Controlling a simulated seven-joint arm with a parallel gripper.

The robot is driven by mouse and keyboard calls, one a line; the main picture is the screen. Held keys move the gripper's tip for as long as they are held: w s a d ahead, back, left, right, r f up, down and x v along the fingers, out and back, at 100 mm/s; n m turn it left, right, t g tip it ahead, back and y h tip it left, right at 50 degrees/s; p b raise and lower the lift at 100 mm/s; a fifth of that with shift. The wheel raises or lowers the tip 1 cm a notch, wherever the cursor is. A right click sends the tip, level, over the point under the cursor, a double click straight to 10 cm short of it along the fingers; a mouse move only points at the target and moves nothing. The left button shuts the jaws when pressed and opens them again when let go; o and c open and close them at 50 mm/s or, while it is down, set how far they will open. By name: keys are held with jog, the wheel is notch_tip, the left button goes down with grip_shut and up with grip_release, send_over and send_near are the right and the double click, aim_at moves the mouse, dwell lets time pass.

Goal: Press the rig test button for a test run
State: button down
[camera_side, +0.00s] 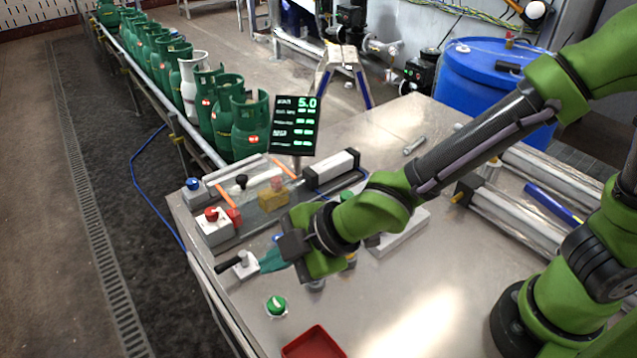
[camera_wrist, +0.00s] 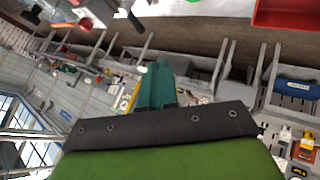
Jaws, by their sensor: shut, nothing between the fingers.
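Several buttons stand on the metal bench in the side view, and no label shows which is the rig test button. A green button (camera_side: 276,305) sits on a pale round base near the front edge. A red button (camera_side: 211,214) tops a grey box at the bench's left edge, and a blue button (camera_side: 192,184) sits on a small box behind it. My gripper (camera_side: 268,262) points left, its teal fingers shut and empty, just right of a small block with a black-handled lever (camera_side: 231,263). Whether they touch is unclear. The shut fingers also show in the wrist view (camera_wrist: 156,85).
A red tray (camera_side: 313,343) lies at the bench front; it also shows in the wrist view (camera_wrist: 286,14). A display (camera_side: 295,125) reading 5.0 stands behind the fixture. Green gas cylinders (camera_side: 250,125) line the conveyor at the back left. The front-middle bench is clear.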

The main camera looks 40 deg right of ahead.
aim_at(281, 306)
jog(key=shift+w+r+n, duration=0.1)
jog(key=shift+r+n, duration=0.05)
jog(key=shift+n, duration=0.15)
jog(key=shift+f, duration=4.45)
jog(key=shift+f, duration=0.1)
jog(key=shift+f, duration=0.3)
